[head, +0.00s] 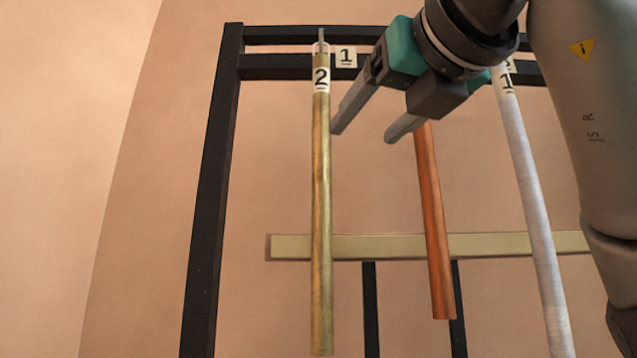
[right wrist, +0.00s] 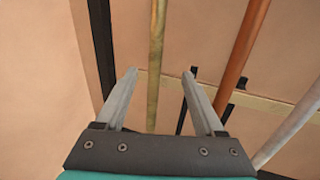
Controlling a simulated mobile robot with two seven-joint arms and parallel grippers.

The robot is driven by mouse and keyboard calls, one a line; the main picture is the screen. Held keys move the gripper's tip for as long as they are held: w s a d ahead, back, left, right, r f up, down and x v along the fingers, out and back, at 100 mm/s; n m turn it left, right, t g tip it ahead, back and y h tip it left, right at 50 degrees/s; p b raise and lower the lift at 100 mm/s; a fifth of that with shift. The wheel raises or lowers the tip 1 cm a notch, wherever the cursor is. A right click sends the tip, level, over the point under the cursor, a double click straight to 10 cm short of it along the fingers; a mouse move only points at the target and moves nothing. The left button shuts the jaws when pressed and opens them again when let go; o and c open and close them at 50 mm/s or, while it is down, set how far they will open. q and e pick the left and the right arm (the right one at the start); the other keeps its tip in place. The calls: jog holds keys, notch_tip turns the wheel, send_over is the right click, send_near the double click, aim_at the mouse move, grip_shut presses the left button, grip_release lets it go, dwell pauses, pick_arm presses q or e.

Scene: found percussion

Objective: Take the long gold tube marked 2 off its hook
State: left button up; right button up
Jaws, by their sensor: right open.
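The long gold tube marked 2 (head: 321,200) hangs upright from a hook on the black rack, with its number label near the top. It also shows in the right wrist view (right wrist: 155,60), where it lies between the two fingers in the picture. My right gripper (head: 363,131) is open and empty, just right of the gold tube's upper part in the head view. Its fingers also show in the right wrist view (right wrist: 161,73). I cannot tell whether the tube is within the fingers' reach in depth. My left gripper is not in view.
A copper tube (head: 435,230) hangs to the right, partly behind my right gripper. A silver tube (head: 532,200) hangs further right, near my right arm. The black rack (head: 212,180) has a left post beside the gold tube. A pale horizontal bar (head: 385,246) runs behind the tubes.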

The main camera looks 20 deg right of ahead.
aim_at(324, 166)
jog(key=w, duration=0.3)
jog(key=w+p, duration=0.1)
jog(key=w, duration=0.2)
jog(key=w+p, duration=0.1)
jog(key=w, duration=0.2)
jog(key=shift+w+a, duration=0.2)
jog(key=shift+a, duration=0.05)
jog(key=w, duration=0.1)
jog(key=w+p, duration=0.1)
jog(key=w, duration=0.1)
jog(key=w+a+p, duration=0.1)
jog(key=w, duration=0.1)
jog(key=shift+w, duration=0.15)
grip_shut()
jog(key=shift+r, duration=0.1)
dwell(0.6)
